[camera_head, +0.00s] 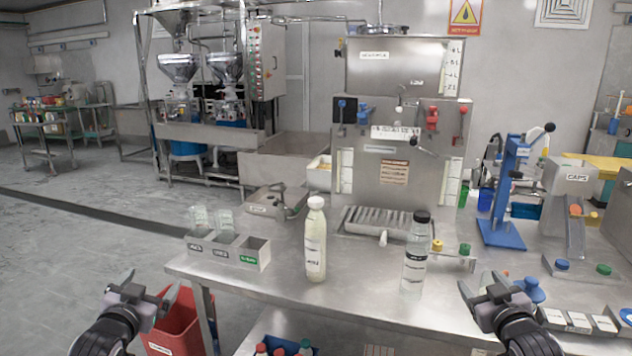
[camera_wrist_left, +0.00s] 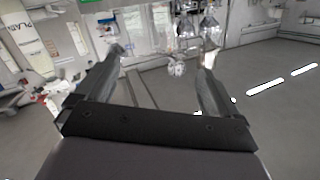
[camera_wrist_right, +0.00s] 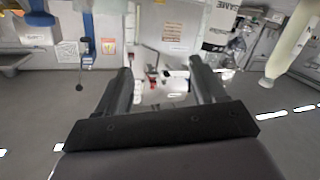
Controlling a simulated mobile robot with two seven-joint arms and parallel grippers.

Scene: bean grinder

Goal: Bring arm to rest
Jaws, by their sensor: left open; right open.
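My left gripper (camera_head: 150,290) is open and empty at the lower left of the head view, left of the steel table (camera_head: 222,278) and near the red bin. Its two fingers stand apart in the left wrist view (camera_wrist_left: 163,65). My right gripper (camera_head: 492,290) is open and empty at the lower right of the head view, in front of the table's right part. Its fingers stand apart in the right wrist view (camera_wrist_right: 160,75), with nothing between them. Neither gripper appears to hold anything.
A white-capped bottle (camera_head: 316,240) and a black-capped bottle (camera_head: 415,255) stand upright on the table. A small sectioned metal holder (camera_head: 230,250) is at its left. A blue press (camera_head: 505,200) stands at the right. A red bin (camera_head: 178,325) is below the left edge.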

